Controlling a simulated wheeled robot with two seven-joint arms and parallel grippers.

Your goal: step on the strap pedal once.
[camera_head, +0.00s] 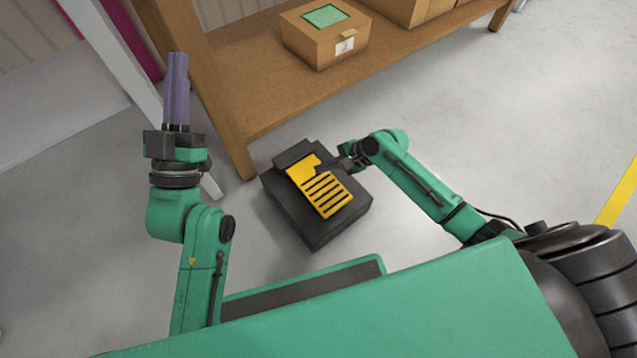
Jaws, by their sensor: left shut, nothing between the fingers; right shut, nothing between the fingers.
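The strap pedal is a dark grey block (317,229) on the floor with a yellow slatted tread (326,193) on top. It lies in the middle of the head view, just right of a wooden table leg. My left gripper (177,60) is shut and empty, pointing away from me, well to the left of the pedal.
A wooden bench (250,88) stands behind the pedal, its lower shelf holding a cardboard box (318,47) with a green top patch. A white post (105,50) is at the left. The grey floor right of my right arm is clear up to a yellow line (622,195).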

